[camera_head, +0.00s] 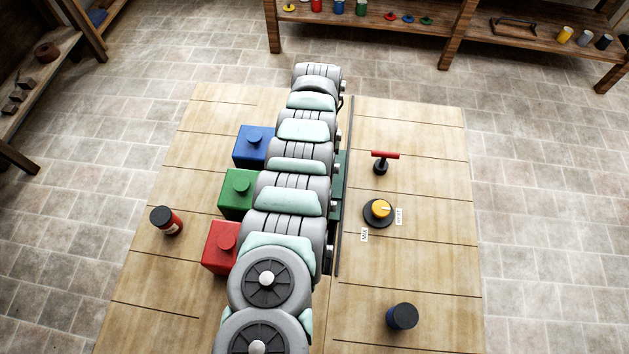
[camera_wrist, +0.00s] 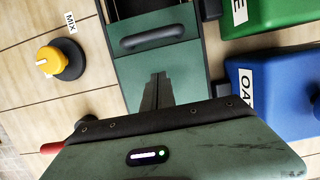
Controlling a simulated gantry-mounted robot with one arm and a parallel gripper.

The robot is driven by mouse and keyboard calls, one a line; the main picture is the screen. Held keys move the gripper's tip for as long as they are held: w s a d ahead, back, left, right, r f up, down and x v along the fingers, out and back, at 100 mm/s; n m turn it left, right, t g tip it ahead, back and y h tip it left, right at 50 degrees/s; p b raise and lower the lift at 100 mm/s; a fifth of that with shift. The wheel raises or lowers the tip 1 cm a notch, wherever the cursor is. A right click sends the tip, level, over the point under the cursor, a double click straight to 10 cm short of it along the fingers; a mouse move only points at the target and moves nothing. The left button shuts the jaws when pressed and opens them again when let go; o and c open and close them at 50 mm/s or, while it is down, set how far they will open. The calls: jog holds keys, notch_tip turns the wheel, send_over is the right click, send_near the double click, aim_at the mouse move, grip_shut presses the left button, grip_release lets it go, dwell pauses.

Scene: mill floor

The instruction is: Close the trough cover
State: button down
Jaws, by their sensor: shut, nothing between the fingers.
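The trough cover (camera_wrist: 183,58) is a flat green panel with a dark bar handle (camera_wrist: 152,38) across it, seen in the wrist view. Dark side rails run along the trough (camera_wrist: 107,45), and a dark opening shows beyond the cover at the top edge. My gripper (camera_wrist: 158,76) is shut and empty, its dark fingers over the green panel, short of the handle. I cannot tell whether the fingertips touch the panel. In the head view my arm hides the gripper and most of the trough; only a green strip (camera_head: 339,182) shows.
Blue (camera_head: 254,146), green (camera_head: 238,193) and red (camera_head: 221,246) bins stand left of the trough. The table's right side has free room.

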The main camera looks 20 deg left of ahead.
jog(key=shift+s+f+p, duration=0.5)
jog(key=shift+s+f, duration=0.1)
jog(key=shift+f, duration=0.35)
jog(key=shift+s+r+p, duration=0.2)
jog(key=shift+s+p, duration=0.05)
jog(key=shift+p, duration=0.35)
jog(key=shift+s+d+p, duration=0.35)
jog(key=shift+s+p, duration=0.1)
jog(key=shift+p, duration=0.1)
jog(key=shift+s+d+r+p, duration=0.1)
jog(key=shift+s+p, duration=0.15)
jog(key=shift+s, duration=0.15)
jog(key=shift+s+d+r+p, duration=0.1)
jog(key=shift+s+p, duration=0.15)
jog(key=shift+s, duration=0.1)
jog(key=shift+s, duration=0.15)
